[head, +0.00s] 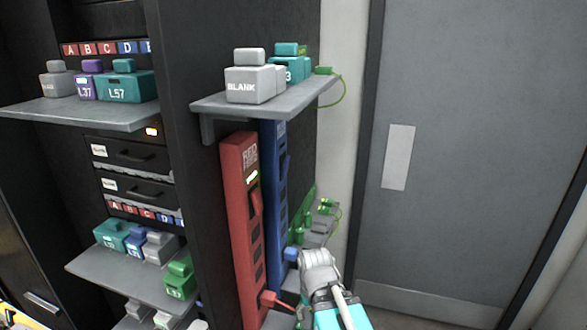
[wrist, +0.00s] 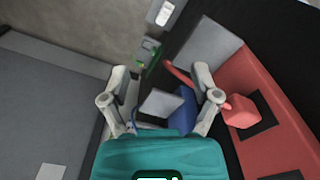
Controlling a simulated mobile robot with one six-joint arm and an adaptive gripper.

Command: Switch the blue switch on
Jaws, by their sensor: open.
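A tall blue power strip (head: 270,190) is mounted on the side of the dark rack, partly hidden behind a red strip. My gripper (head: 316,258) is low in the head view, well below the switch and close to the lower end of the strip. In the wrist view my gripper (wrist: 160,78) has its two fingers spread. Blue and grey shapes show between and beyond the fingers, and I cannot tell whether they touch. The switch is not clear there.
The red strip (head: 241,215) has a lit indicator; a red plug (wrist: 242,112) juts from it beside my right finger. A shelf (head: 215,103) with grey and teal boxes overhangs the strips. Green connectors (head: 326,206) sit behind. A grey door (head: 470,130) is on the right.

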